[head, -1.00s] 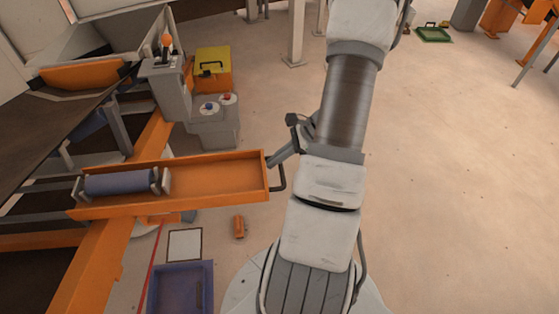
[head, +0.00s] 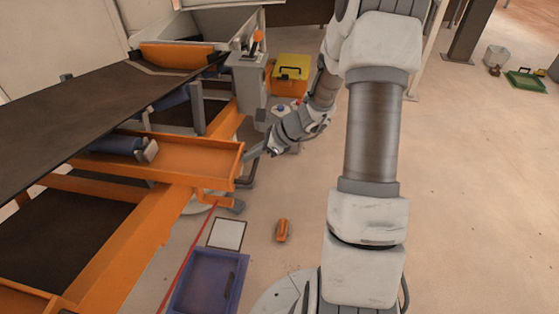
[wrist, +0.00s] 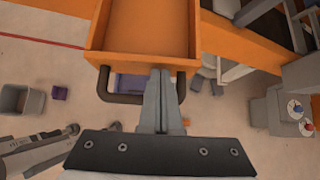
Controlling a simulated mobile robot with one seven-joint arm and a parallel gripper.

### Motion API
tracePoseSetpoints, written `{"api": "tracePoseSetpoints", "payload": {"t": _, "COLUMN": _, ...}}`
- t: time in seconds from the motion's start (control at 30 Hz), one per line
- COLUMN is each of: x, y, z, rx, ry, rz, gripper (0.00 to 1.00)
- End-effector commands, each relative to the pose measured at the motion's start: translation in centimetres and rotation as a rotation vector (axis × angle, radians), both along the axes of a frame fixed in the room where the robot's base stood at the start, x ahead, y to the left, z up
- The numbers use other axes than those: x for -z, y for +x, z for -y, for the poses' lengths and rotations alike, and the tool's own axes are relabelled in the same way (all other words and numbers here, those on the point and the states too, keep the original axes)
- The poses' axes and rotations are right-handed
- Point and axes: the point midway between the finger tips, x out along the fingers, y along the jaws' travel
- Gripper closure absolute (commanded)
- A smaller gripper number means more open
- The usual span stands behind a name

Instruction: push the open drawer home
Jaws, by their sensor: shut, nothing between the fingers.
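The open drawer (head: 190,158) is a long orange tray that sticks out from the orange frame under the dark belt. A blue-grey roller (head: 120,146) lies in its inner part, partly hidden by the belt. In the wrist view the drawer's front (wrist: 140,62) fills the top middle, with a dark U-shaped handle (wrist: 122,98) below it. My gripper (wrist: 160,72) is shut and empty. Its fingers lie across the right part of the handle, with the tips at the drawer's front; contact is hard to tell. In the head view my gripper (head: 256,153) is at the drawer's outer end.
A grey control box (head: 246,78) and a yellow case (head: 290,74) stand behind the drawer. A blue bin (head: 208,282), a white floor square (head: 228,233) and a small orange object (head: 282,230) lie in front.

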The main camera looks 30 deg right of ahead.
Motion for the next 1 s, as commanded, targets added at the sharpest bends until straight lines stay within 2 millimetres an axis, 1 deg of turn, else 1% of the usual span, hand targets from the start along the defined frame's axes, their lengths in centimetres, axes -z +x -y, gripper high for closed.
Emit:
{"api": "tracePoseSetpoints", "payload": {"t": 0.03, "x": 0.1, "y": 0.9, "z": -1.4, "rx": -0.007, "ry": 0.0, "rz": 0.003, "gripper": 1.0}}
{"api": "tracePoseSetpoints", "payload": {"t": 0.2, "x": 0.0, "y": 3.5, "z": -5.2, "rx": -0.008, "ry": 0.001, "rz": 0.003, "gripper": 1.0}}
{"api": "tracePoseSetpoints", "payload": {"t": 0.4, "x": 0.0, "y": 6.1, "z": -8.8, "rx": -0.004, "ry": 0.001, "rz": 0.002, "gripper": 1.0}}
{"api": "tracePoseSetpoints", "payload": {"t": 0.5, "x": 0.0, "y": 7.0, "z": -10.1, "rx": -0.004, "ry": 0.0, "rz": 0.003, "gripper": 1.0}}
{"api": "tracePoseSetpoints", "payload": {"t": 0.7, "x": 0.0, "y": 8.3, "z": -11.8, "rx": -0.002, "ry": 0.0, "rz": 0.001, "gripper": 1.0}}
{"api": "tracePoseSetpoints", "payload": {"t": 1.0, "x": -0.1, "y": 8.9, "z": -12.6, "rx": -0.001, "ry": 0.0, "rz": 0.003, "gripper": 1.0}}
